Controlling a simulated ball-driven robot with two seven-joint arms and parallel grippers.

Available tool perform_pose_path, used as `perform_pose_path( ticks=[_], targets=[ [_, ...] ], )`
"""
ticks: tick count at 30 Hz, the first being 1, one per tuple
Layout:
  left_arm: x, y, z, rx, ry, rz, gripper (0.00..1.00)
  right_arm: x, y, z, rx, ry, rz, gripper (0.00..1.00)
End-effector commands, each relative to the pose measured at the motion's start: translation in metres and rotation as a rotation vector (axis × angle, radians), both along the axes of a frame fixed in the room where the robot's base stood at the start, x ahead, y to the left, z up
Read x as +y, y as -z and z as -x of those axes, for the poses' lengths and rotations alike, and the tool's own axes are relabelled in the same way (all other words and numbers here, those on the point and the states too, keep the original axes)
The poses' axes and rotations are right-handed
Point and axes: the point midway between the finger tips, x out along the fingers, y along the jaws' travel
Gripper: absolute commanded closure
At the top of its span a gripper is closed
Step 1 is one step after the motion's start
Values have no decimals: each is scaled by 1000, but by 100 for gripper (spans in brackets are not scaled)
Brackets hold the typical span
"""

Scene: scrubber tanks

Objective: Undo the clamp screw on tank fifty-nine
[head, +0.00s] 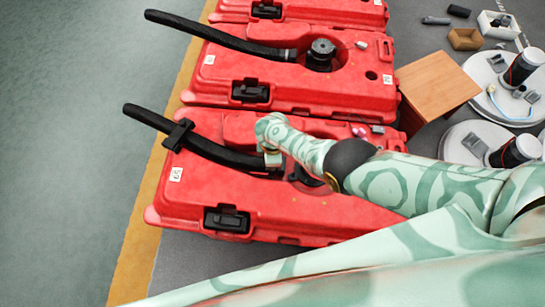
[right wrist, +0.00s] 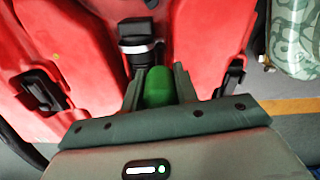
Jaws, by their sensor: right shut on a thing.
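Tank fifty-nine (head: 190,197) is the red tank nearest me, with a white "59" label at its left end. A black hose (head: 215,150) runs across its top to a pale metal clamp (head: 272,159), partly hidden by my right arm. In the right wrist view, my right gripper (right wrist: 157,84) is shut on a green rounded piece (right wrist: 158,88), which appears to be the clamp screw's head. A black hose end (right wrist: 136,34) with a light band lies just beyond it. The screw's shaft is hidden. My left gripper is out of view.
More red tanks (head: 225,75) stand in a row behind, the closest with its own hose and black cap (head: 322,50). Open grey floor (head: 75,80) lies left of the yellow stripe.

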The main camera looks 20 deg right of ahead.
Motion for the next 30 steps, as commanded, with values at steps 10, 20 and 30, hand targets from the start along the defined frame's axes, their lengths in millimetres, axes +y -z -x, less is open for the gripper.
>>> perform_pose_path(
  ticks=[10,20,30],
  targets=[
    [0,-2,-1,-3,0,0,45,1,-1,1,0,402,-1,100],
    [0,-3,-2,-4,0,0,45,2,0,2,-1,1055,0,100],
    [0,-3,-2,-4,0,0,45,4,0,3,0,1516,0,100]
  ],
)
